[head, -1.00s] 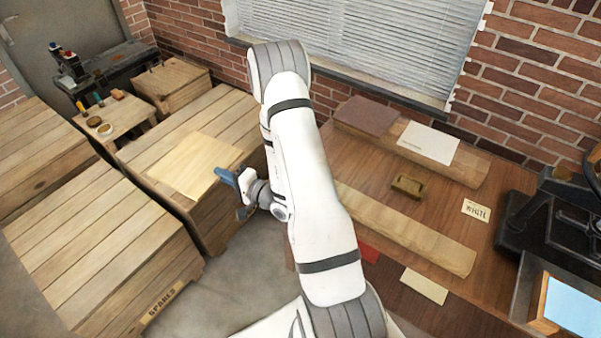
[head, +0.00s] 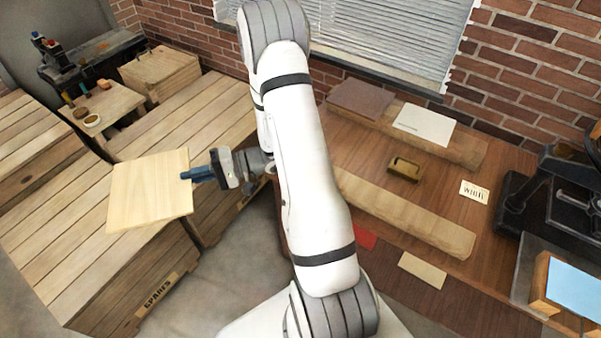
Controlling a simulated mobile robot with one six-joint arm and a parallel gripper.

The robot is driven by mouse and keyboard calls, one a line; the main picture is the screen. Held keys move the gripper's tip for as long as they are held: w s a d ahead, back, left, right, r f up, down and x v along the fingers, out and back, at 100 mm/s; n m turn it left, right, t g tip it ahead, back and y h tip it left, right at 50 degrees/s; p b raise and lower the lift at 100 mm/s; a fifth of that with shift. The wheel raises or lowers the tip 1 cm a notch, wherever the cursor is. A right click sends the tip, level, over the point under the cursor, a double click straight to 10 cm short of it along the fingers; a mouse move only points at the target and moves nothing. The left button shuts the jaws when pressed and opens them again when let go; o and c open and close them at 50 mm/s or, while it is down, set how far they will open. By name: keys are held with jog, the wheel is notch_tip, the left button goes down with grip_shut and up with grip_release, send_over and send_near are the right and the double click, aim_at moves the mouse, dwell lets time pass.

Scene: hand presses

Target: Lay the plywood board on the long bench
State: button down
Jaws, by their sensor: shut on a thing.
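The plywood board (head: 150,190) is a pale, thin, nearly square sheet at the left of the head view. My gripper (head: 187,175) is shut on its right edge with blue fingers. The board is held up over the gap between two plank-topped wooden crates, overlapping the near crate in the picture. A brown wooden bench (head: 440,215) stands to the right of my arm; I cannot tell whether it is the long bench. My white arm hides part of its left side.
Near crate (head: 60,250) and far crate (head: 210,110) stand at left. The bench carries two long boards (head: 405,213), a brown sheet (head: 360,98), a white sheet (head: 424,124), a small brass-coloured block (head: 404,169), a card (head: 474,192) and a black press (head: 545,195).

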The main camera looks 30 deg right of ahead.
jog(key=s+d+f+n+g+h+b, duration=0.25)
jog(key=s+d+n+g+b, duration=0.2)
jog(key=s+n+g, duration=0.85)
jog(key=s+d+f+n+g+h+p, duration=0.1)
jog(key=s+d+n+g+h, duration=0.25)
jog(key=d+n+h, duration=0.45)
jog(key=s+d+f+n+g+h+p, duration=0.1)
jog(key=s+d+n+g+h, duration=0.3)
jog(key=d+h, duration=0.8)
jog(key=w+d+f+n+t+h+p, duration=0.2)
jog(key=w+d+n+t+h+p, duration=0.2)
jog(key=w+d+n+t+h, duration=0.55)
jog(key=w+a+f+n+t, duration=0.5)
jog(key=f+n+t, duration=0.3)
jog(key=t, duration=0.4)
jog(key=shift+w+a+f+n, duration=0.35)
jog(key=shift+w+f+n, duration=0.05)
jog(key=shift+w+n, duration=0.4)
jog(key=shift+f+b, duration=0.4)
jog(key=shift+b, duration=0.65)
dwell(0.7)
